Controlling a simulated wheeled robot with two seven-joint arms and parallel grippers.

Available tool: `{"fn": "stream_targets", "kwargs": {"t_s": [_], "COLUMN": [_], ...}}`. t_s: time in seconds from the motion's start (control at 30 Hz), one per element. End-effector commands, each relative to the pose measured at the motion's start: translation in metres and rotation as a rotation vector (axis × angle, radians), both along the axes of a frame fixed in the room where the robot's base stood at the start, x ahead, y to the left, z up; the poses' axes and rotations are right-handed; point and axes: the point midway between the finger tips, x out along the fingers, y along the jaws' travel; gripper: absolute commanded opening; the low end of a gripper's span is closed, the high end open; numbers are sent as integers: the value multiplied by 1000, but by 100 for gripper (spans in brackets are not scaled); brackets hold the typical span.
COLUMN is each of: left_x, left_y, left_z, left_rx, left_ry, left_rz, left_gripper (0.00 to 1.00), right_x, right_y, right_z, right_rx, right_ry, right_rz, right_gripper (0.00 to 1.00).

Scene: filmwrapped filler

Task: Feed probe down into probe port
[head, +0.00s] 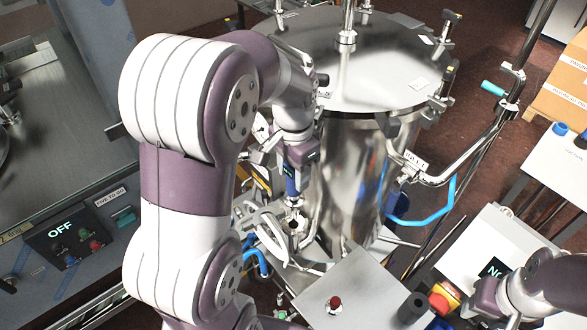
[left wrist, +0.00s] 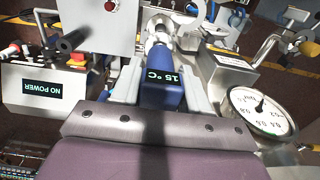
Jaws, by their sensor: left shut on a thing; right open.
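The probe (head: 291,186) has a blue body and shows beside the tank below my left gripper (head: 292,172). In the left wrist view the probe (left wrist: 160,90) has a display reading 15 °C, and my left gripper's fingers (left wrist: 160,78) are shut on its two sides. The probe points down toward a metal fitting (head: 297,222) that looks like the probe port. I cannot tell whether the tip is inside it or just above. My right gripper (head: 472,304) is open at the lower right, near a control box, with its fingers partly unclear.
A large steel tank (head: 350,165) with a flat lid stands right behind the probe. A round gauge (left wrist: 262,110) is close to my left gripper. A control panel reading OFF (head: 72,235) is at left. A steel box (head: 365,290) with a red button stands in front.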

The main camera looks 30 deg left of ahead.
Motion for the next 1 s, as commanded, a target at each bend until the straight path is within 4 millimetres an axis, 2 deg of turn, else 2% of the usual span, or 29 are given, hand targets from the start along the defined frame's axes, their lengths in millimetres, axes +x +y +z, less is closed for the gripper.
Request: {"fn": "stream_targets", "kwargs": {"t_s": [0.5, 1.0], "left_x": [0, 0], "left_y": [0, 0], "left_z": [-1, -29], "left_rx": [0, 0], "left_ry": [-2, -1], "left_rz": [0, 0], "left_gripper": [3, 3], "right_x": [0, 0], "right_y": [0, 0], "right_z": [1, -19], "right_rx": [0, 0], "right_ry": [0, 0], "right_rz": [0, 0], "right_gripper": [43, 43]}}
